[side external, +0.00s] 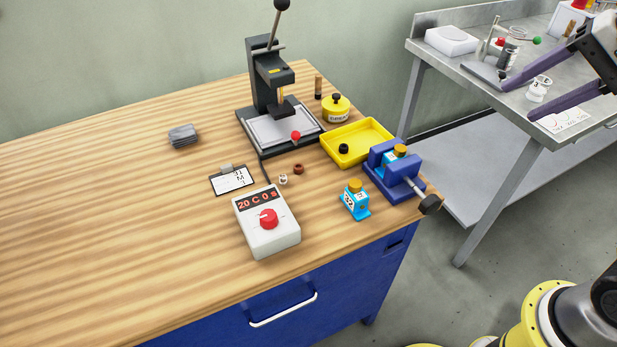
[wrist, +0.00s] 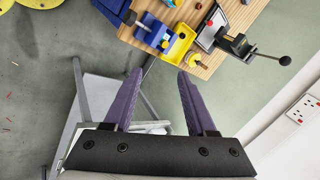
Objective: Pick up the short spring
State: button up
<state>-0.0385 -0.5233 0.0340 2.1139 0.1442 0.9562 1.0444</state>
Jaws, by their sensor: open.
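I cannot clearly make out the short spring in either view. A small pale piece (side external: 283,179) lies on the wooden bench (side external: 110,240), between the clipboard and a small brown ring (side external: 298,169). It is too small to tell if it is the spring. My gripper (side external: 515,103) is at the right edge of the side view, in the air off the bench, well away from these pieces. In the wrist view my gripper (wrist: 160,72) shows two purple fingers spread apart with nothing between them.
The bench holds a black press (side external: 268,85), a yellow tray (side external: 369,132) with a black piece, a blue vise (side external: 385,170), a blue block (side external: 355,202), a white control box (side external: 266,230) and a clipboard (side external: 232,180). A grey metal table (side external: 470,75) stands at the right.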

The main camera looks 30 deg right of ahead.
jog(key=w+a+r+m+g+y, duration=0.15)
jog(key=w+a+m, duration=0.45)
jog(key=w, duration=0.6)
jog(key=m+g, duration=0.3)
jog(key=g, duration=0.1)
send_over(283, 176)
jog(key=d, duration=0.2)
jog(key=shift+y, duration=0.45)
jog(key=f, duration=2.4)
jog(key=shift+s+d+f, duration=0.2)
jog(key=shift+s+f, duration=0.15)
jog(key=shift+s, duration=0.05)
jog(key=shift+x, duration=2.95)
jog(key=shift+w+d, duration=0.1)
grip_shut()
